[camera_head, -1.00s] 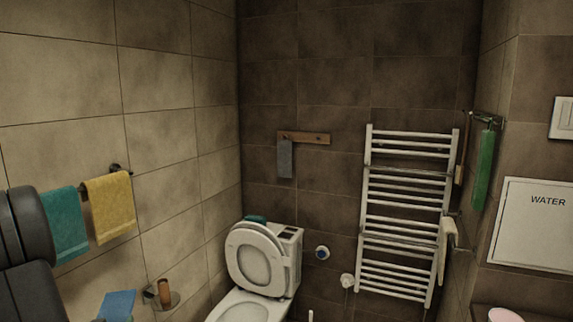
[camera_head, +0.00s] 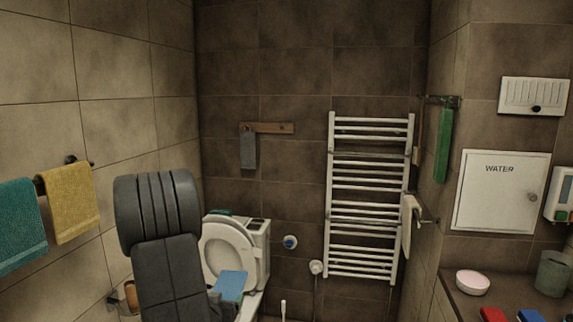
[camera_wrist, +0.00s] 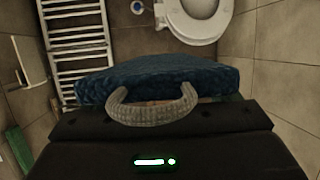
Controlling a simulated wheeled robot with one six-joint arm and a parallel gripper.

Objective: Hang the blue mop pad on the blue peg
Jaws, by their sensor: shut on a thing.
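The blue mop pad (camera_wrist: 165,78) spans the middle of the wrist view, with a grey loop (camera_wrist: 152,113) on its near side. My gripper (camera_wrist: 155,122) is shut on the pad at this loop; the fingertips are not clearly seen. In the head view the pad (camera_head: 231,284) shows as a flat blue piece beside my dark arm, in front of the toilet.
A white towel radiator (camera_head: 365,195) stands at the back wall, right of the toilet (camera_head: 228,252). A green cloth (camera_head: 443,145) hangs on the right wall. Teal (camera_head: 18,225) and yellow (camera_head: 69,203) towels hang at left. A counter (camera_head: 450,290) with several items is at the lower right.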

